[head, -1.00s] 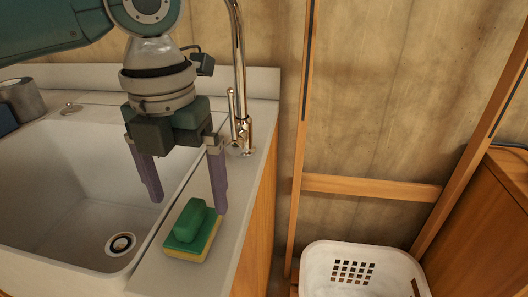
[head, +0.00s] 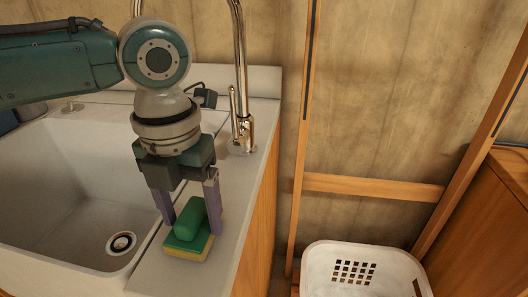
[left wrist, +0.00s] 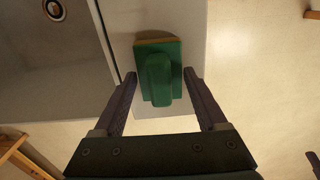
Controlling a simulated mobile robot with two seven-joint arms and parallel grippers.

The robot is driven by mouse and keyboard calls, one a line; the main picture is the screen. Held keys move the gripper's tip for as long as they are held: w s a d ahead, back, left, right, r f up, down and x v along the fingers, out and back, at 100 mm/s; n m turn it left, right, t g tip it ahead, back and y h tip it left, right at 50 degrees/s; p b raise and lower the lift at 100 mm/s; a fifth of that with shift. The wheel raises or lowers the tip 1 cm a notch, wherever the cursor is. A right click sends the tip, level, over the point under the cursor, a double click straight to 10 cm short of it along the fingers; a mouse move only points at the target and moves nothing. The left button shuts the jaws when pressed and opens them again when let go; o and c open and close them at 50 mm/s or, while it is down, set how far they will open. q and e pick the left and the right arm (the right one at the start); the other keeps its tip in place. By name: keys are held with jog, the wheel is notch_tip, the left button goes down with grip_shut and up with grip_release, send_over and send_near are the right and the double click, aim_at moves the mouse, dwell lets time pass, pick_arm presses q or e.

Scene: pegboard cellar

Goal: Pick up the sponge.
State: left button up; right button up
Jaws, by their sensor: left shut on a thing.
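The sponge (head: 188,243) has a yellow base, a green top and a raised green grip. It lies on the strip of counter at the right of the sink. In the left wrist view the sponge (left wrist: 158,80) sits between the fingertips of the gripper (left wrist: 160,73). The sponge appears to rest on the counter.
The sink basin (head: 60,195) with its drain (head: 121,243) is directly left of the sponge. A tall chrome faucet (head: 241,130) stands behind it. The counter's right edge is close by. A white basket (head: 365,272) stands lower down at the right.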

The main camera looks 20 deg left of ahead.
aim_at(190, 211)
pick_arm(q)
jog(key=c, duration=0.5)
notch_tip(190, 211, up, 20)
jog(key=shift+r+p, duration=0.1)
jog(key=shift+p, duration=1.15)
